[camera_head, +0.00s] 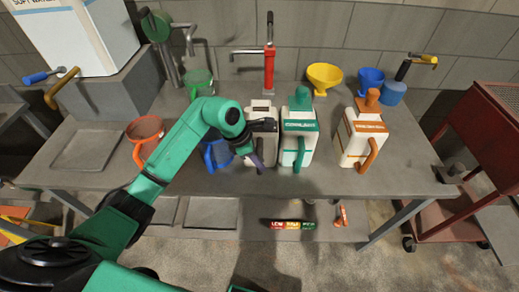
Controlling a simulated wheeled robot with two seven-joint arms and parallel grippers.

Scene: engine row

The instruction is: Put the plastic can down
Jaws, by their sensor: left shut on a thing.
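The gripper covers much of this can's front. The can looks upright, with its base near the bench top; I cannot tell whether it touches. Close on its right stands a white can with a green cap and green label (299,135). Further right is a white can with an orange cap and orange handle (361,134). My right gripper is out of view.
A blue item (215,153) is left of the held can. A red cart (488,125) stands at right.

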